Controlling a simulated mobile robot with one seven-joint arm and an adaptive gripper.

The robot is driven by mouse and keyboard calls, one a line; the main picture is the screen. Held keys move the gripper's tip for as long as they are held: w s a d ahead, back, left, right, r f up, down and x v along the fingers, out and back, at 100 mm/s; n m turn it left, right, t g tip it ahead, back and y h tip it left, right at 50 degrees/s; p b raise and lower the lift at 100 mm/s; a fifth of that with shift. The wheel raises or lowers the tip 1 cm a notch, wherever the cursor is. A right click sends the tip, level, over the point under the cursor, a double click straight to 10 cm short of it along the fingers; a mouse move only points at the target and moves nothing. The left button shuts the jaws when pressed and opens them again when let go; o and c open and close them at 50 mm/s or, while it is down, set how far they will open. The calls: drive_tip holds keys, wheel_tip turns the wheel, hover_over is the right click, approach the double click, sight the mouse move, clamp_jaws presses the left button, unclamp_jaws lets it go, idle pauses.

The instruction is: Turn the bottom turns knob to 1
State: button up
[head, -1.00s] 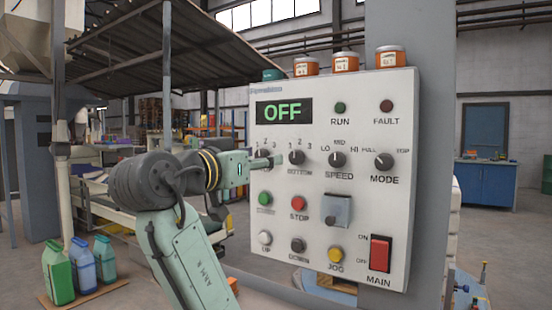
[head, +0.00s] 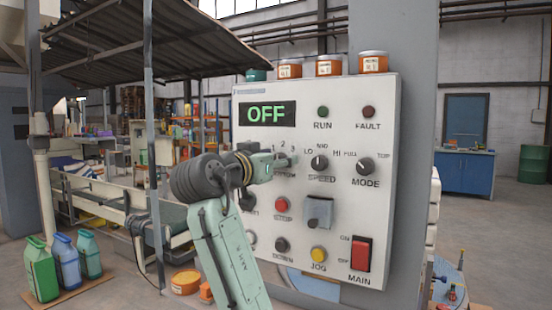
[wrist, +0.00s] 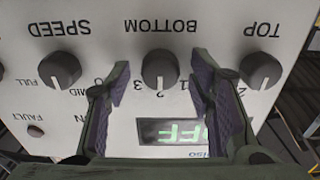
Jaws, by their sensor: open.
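The bottom turns knob (wrist: 160,68) is a dark round knob, seen upside down in the wrist view under the word BOTTOM. Its white pointer line points at the 2, with the 1 to the right in that view. My gripper (wrist: 159,80) is open, with one finger on each side of this knob and a gap to both sides. In the head view my gripper (head: 285,161) is at the panel's upper left and hides the knob. The grey control panel (head: 340,95) has its display (head: 267,113) reading OFF.
In the wrist view the speed knob (wrist: 59,70) and top knob (wrist: 260,71) flank the bottom knob. The mode knob (head: 366,167), buttons and red main switch (head: 361,253) are on the same panel.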

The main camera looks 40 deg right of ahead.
drive_tip(key=shift+c, duration=0.5)
drive_tip(key=c, duration=1.1)
drive_tip(key=shift+o, duration=0.2)
drive_tip(key=shift+n, duration=0.4)
drive_tip(key=shift+w+n, duration=0.15)
drive_tip(key=shift+n, duration=3.95)
drive_tip(key=shift+a, duration=0.1)
drive_tip(key=o, duration=1.2)
drive_tip(key=shift+c, duration=0.2)
